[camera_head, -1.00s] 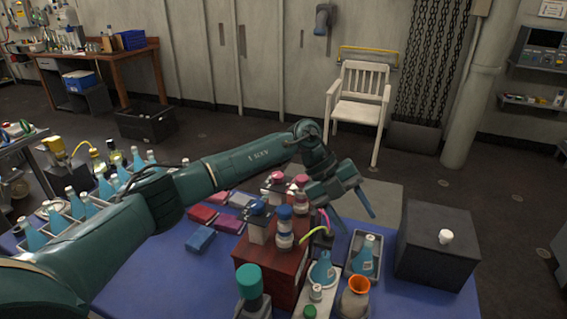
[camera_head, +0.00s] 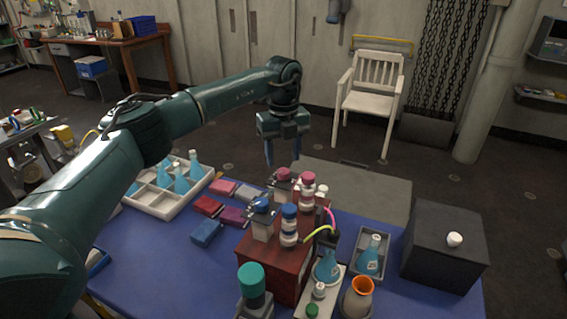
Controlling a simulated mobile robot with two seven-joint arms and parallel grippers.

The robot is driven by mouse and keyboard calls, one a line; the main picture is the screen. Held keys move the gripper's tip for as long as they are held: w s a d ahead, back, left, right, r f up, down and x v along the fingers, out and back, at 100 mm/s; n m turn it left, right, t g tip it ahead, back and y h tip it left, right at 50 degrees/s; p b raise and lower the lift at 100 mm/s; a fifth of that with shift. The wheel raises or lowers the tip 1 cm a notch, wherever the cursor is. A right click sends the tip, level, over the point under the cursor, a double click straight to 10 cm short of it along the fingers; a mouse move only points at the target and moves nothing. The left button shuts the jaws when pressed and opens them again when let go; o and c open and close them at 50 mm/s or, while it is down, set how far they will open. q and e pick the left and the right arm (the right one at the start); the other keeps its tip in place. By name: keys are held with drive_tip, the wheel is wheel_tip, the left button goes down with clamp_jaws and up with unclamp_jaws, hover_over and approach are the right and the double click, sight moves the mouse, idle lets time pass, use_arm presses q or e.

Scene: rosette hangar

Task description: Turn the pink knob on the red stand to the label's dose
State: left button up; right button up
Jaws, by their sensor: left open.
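The red stand (camera_head: 273,268) is a dark red box on the blue table, right of centre. Two pink-topped pieces stand at its back: a pink knob (camera_head: 283,173) on the left and a pink cap-like top (camera_head: 307,178) on a pale, banded body. Two blue-topped pieces stand in front, a blue knob (camera_head: 262,204) and a blue top (camera_head: 289,210). I cannot make out a readable dose label. My left gripper (camera_head: 283,158) is open and empty, fingers pointing down, just behind and above the left pink knob in the picture; contact is not clear. My right gripper is not in view.
Red, purple and blue boxes (camera_head: 206,232) lie left of the stand. A white divided tray (camera_head: 150,205) holds blue flasks. Right are a grey tray (camera_head: 355,272) with a flask, an orange-rimmed vessel (camera_head: 358,297) and a dark box (camera_head: 440,262). The front-left blue tabletop (camera_head: 160,270) is clear.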

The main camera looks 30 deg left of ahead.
sight(284, 171)
use_arm(q)
drive_tip(key=shift+f, duration=2)
drive_tip(key=shift+c, duration=0.3)
drive_tip(key=c, duration=0.9)
